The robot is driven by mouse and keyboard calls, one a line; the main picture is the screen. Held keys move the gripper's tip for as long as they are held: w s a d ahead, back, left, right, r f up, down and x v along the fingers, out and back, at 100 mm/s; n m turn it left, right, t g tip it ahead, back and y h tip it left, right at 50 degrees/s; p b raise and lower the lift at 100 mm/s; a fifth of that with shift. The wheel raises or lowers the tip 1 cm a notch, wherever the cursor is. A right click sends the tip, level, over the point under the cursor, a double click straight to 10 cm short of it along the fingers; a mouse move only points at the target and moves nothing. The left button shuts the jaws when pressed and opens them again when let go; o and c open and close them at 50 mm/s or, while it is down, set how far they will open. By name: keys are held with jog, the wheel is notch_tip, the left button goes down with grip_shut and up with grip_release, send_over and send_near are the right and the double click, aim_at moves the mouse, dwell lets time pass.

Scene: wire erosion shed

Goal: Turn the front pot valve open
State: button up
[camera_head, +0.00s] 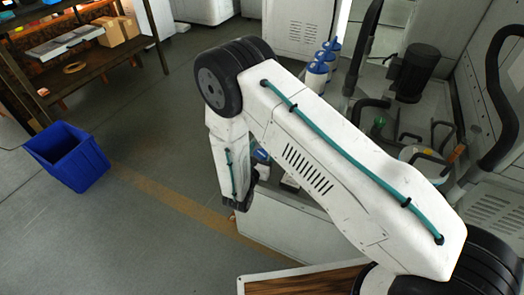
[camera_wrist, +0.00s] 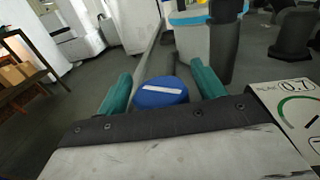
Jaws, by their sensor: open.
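A round blue knob (camera_wrist: 160,93) with a white bar across its top, which I take to be the front pot valve, shows in the wrist view. The white bar lies nearly crosswise, tilted slightly up to the right. My gripper (camera_wrist: 162,84) is open, with one teal finger on each side of the knob. Only narrow gaps show beside the knob, and I cannot tell whether the fingers touch it. In the head view my arm hides most of this area, and the knob cannot be made out for certain there.
A gauge panel (camera_wrist: 295,112) marked 0.7 stands close at the right of my gripper. Several white canisters with blue tops (camera_head: 317,75) stand behind my arm. A blue bin (camera_head: 68,155) sits on the floor at left, near a shelf (camera_head: 80,55). Open floor lies between.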

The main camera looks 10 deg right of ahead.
jog(key=shift+w, duration=0.1)
jog(key=c, duration=1)
jog(key=shift+y, duration=0.3)
jog(key=n+t+y, duration=0.1)
jog(key=n+y, duration=0.2)
jog(key=shift+w+t+y, duration=0.1)
jog(key=shift+t+y, duration=0.3)
jog(key=shift+a+n+y, duration=0.3)
jog(key=shift+n+y, duration=0.4)
jog(key=shift+y, duration=0.4)
